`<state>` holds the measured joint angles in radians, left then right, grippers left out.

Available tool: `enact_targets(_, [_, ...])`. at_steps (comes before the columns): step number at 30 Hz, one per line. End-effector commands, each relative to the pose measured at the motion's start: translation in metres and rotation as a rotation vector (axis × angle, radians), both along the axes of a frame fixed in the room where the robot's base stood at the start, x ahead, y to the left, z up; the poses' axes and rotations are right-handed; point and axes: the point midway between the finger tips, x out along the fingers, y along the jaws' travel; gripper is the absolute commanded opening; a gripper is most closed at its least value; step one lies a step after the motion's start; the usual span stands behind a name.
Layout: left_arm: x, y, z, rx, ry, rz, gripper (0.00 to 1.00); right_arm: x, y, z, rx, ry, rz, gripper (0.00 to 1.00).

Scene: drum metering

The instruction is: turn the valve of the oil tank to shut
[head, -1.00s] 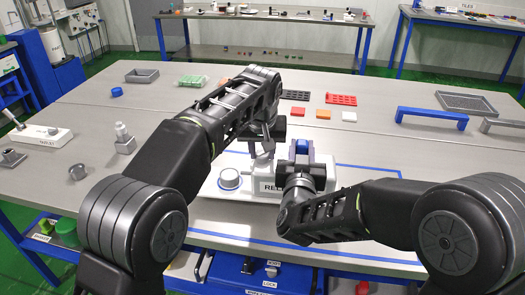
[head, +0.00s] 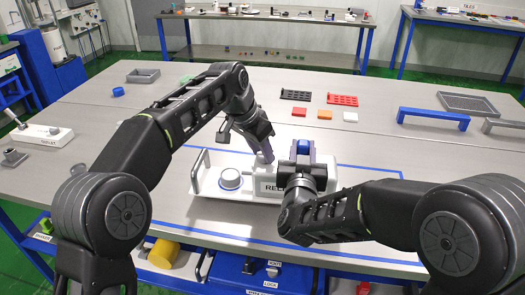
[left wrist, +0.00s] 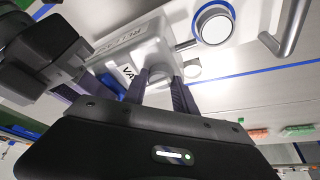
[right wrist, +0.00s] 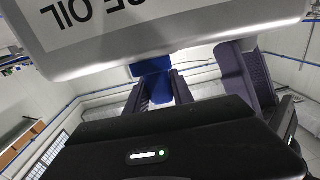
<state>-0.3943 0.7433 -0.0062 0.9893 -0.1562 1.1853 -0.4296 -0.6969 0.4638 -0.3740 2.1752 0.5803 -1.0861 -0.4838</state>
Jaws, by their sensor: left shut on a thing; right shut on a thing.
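The white oil tank (head: 268,187) stands on a white tray (head: 228,202) with a metal handle; its lettering also shows in the right wrist view (right wrist: 130,35). My left gripper (head: 263,158) is at the tank's left end, its fingers shut on a pale grey round part, the valve (left wrist: 159,76), beside a label starting "VA". The valve is mostly hidden by the fingers. My right gripper (head: 303,156) is shut on a blue part (right wrist: 152,67) at the top of the tank. A round metal cup (head: 230,179) sits on the tray left of the tank.
Blue tape (head: 215,234) frames the work area. Behind are a black rack (head: 295,95), a red rack (head: 342,99) and coloured tiles (head: 325,114). A blue bridge-shaped handle (head: 433,114) and a grey tray (head: 468,102) stand at the right. The table's left side has bare room.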

Motion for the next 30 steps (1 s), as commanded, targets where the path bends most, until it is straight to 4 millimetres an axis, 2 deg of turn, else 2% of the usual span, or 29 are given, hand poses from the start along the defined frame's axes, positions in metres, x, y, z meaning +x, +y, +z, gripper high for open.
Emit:
enact_targets(9, [0.001,0.0007,0.0004,-0.001,-0.001,-0.126,0.0,0.0005,0.0002,0.004,0.002,-0.008,0.0,0.0])
enact_targets(23, [0.0007,0.0006,0.0006,-0.001,-0.002,-0.142,0.0,0.0006,0.0003,0.0039,0.002,-0.008,0.0,0.0])
enact_targets(24, [0.0008,0.0005,0.0005,-0.001,-0.002,-0.142,0.36,0.0006,0.0003,0.0039,0.002,-0.008,0.0,0.0])
enact_targets(30, [0.0007,0.0005,0.0005,-0.002,-0.002,-0.141,0.53,0.0006,0.0003,0.004,0.003,-0.009,0.0,0.0])
